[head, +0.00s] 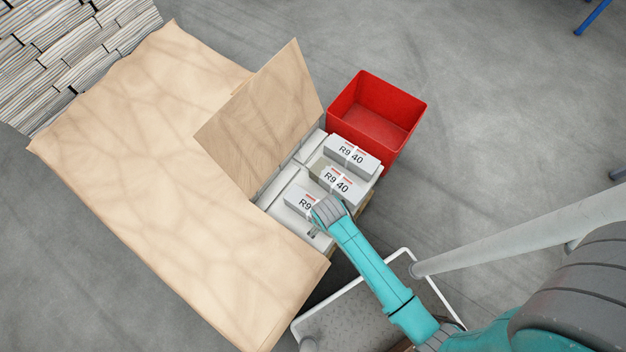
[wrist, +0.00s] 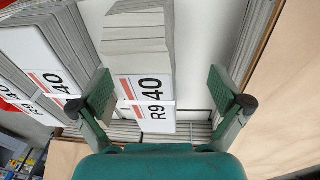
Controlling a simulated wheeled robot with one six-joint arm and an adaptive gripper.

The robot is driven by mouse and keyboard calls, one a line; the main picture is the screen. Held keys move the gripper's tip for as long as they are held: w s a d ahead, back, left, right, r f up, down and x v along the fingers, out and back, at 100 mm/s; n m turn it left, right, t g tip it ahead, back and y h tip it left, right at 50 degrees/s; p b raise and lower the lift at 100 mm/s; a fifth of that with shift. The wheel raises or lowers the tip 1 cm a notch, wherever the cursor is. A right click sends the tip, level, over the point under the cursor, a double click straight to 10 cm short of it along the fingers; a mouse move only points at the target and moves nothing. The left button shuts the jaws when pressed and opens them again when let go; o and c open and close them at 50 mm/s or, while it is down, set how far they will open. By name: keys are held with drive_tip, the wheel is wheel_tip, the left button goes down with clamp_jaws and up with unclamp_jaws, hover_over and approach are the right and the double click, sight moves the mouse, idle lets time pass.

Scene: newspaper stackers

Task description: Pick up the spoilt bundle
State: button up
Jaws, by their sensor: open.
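Three bundles with white labels reading "R9 40" lie on a stack: a far one (head: 352,155), a middle one (head: 337,183) and a near one (head: 300,198). No clear mark shows which is spoilt. My gripper (head: 322,224) is over the near end of the near bundle and hides part of its label. In the wrist view, my gripper (wrist: 161,90) is open, with one green-padded finger on each side of a labelled bundle (wrist: 143,60). Gaps show between the fingers and the bundle. Another labelled bundle (wrist: 35,55) lies to the left.
A red bin (head: 375,112) stands behind the stack, with bare floor to its right. A large brown sheet (head: 150,150) lies left of the stack, and a brown panel (head: 262,120) rises beside the bundles. Stacked newspapers (head: 70,50) stand at upper left.

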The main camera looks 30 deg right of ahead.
sight(311, 205)
drive_tip(key=w+r+g, duration=0.1)
drive_tip(key=w, duration=0.1)
drive_tip(key=w+r+g, duration=0.1)
drive_tip(key=w, duration=0.2)
drive_tip(key=w+r+g, duration=0.1)
drive_tip(key=w+g, duration=0.1)
drive_tip(key=w, duration=0.1)
drive_tip(key=shift+a+r+n, duration=0.3)
drive_tip(key=shift+n, duration=0.1)
drive_tip(key=shift+w+r+h, duration=0.2)
drive_tip(key=shift+w+h, duration=0.05)
drive_tip(key=shift+h, duration=0.05)
drive_tip(key=shift+g, duration=0.3)
drive_tip(key=x, duration=1)
drive_tip(key=shift+s+f, duration=0.2)
drive_tip(key=shift+a, duration=0.1)
drive_tip(key=c, duration=1.8)
